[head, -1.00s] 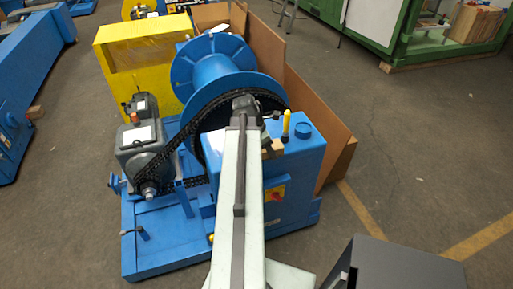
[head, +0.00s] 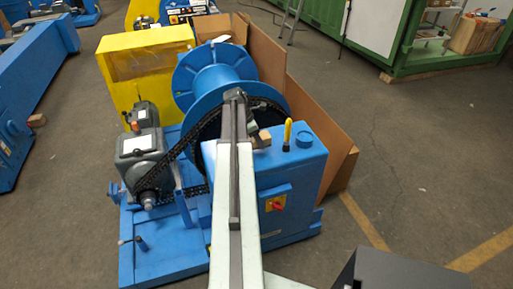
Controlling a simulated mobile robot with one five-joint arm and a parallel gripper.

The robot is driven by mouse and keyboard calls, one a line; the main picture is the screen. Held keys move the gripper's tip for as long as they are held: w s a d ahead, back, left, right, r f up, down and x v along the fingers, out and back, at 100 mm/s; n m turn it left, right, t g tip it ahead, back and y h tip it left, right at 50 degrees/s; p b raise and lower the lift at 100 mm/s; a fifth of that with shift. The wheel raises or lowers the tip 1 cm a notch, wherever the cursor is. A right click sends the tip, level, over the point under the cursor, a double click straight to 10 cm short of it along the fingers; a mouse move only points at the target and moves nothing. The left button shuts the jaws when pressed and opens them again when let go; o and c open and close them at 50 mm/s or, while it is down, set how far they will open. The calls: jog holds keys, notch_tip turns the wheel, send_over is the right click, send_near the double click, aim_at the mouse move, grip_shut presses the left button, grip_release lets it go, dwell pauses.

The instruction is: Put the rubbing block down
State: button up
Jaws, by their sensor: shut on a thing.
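The rubbing block, a small tan block (head: 264,138), shows just right of my arm, at the left part of the blue housing's top (head: 290,155). My gripper (head: 256,132) is mostly hidden behind my arm; its dark part is seen right at the block, and it is shut on the block. I cannot tell whether the block touches the housing top. The dark chain (head: 178,148) runs from the grey gearbox's small sprocket up to the large wheel beside the blue drum (head: 213,77). My arm covers part of the wheel.
A yellow-handled tool (head: 287,132) stands upright on the housing top, near a round blue cap (head: 306,140). A red switch (head: 277,204) is on the housing front. The grey gearbox (head: 142,155) stands left, cardboard panels (head: 320,130) behind. The floor at right is open.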

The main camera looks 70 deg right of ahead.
jog(key=shift+w+d+f+b, duration=0.15)
jog(key=shift+f+b, duration=0.9)
jog(key=shift+w+d+f+b, duration=0.1)
jog(key=shift+f+b, duration=0.9)
jog(key=o, duration=1.2)
jog(key=shift+r, duration=0.1)
jog(key=shift+r+p, duration=0.5)
jog(key=shift+p, duration=0.1)
jog(key=p+v, duration=1)
jog(key=v, duration=0.1)
jog(key=shift+a+r+p, duration=0.15)
jog(key=shift+r+p, duration=0.15)
jog(key=shift+f, duration=0.15)
jog(key=shift+w, duration=0.1)
